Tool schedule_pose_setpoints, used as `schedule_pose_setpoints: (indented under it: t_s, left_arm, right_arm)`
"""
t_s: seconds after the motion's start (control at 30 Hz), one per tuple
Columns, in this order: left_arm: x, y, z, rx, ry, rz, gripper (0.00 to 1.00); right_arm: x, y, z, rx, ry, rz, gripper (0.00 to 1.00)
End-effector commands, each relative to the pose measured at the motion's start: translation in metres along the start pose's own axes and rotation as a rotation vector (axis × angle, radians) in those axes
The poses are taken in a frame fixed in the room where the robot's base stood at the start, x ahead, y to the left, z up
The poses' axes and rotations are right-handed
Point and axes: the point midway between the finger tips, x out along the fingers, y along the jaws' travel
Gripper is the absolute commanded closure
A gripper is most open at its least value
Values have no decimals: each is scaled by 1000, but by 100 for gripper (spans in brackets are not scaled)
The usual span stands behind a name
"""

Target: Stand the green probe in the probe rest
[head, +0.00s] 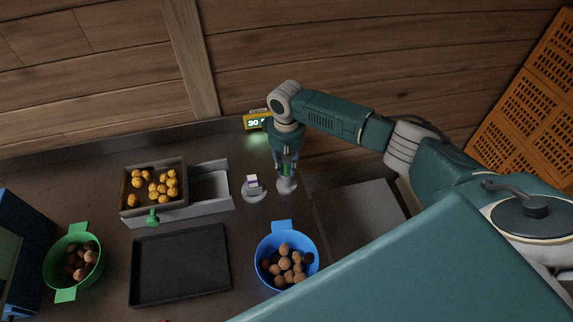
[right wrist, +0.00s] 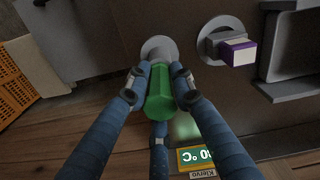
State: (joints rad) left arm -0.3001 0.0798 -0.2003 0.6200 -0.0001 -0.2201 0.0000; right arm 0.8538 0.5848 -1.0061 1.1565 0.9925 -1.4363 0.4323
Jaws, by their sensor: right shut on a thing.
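My right gripper (head: 286,172) points down near the back edge of the counter. It is shut on the green probe (right wrist: 160,92), whose thick green body shows between the fingers in the right wrist view. A little green also shows between the fingers in the head view. A round pale grey base (head: 287,186), which looks like the probe rest, is directly below the fingers; it also shows in the right wrist view (right wrist: 158,46). The probe's lower end lines up with this base, but I cannot tell whether it is inside it. My left gripper is not in view.
Close to the left is another round base (head: 254,196) with a white and purple block (head: 252,182). A lit display (head: 257,122) stands behind. A blue bowl (head: 262,240) of brown nuts, a black tray (head: 180,290) and a box (head: 128,208) of yellow nuts stand nearby.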

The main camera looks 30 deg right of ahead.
Motion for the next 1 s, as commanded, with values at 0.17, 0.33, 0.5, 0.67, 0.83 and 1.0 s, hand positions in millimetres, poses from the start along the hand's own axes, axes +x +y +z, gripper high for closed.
schedule_pose_setpoints:
  t_s: [0.17,0.33,0.5,0.67,0.83,1.0]
  left_arm:
    - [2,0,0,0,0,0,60]
    - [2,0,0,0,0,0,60]
    - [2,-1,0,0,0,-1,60]
    - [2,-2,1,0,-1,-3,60]
    - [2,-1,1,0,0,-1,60]
    - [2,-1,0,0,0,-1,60]
  right_arm:
    - [4,0,0,0,0,0,75]
    - [3,0,0,0,0,0,55]
    - [4,0,0,1,-1,1,55]
    - [-4,1,0,1,0,1,55]
    - [-32,1,-1,0,3,0,55]
    - [-70,0,-1,1,4,0,55]
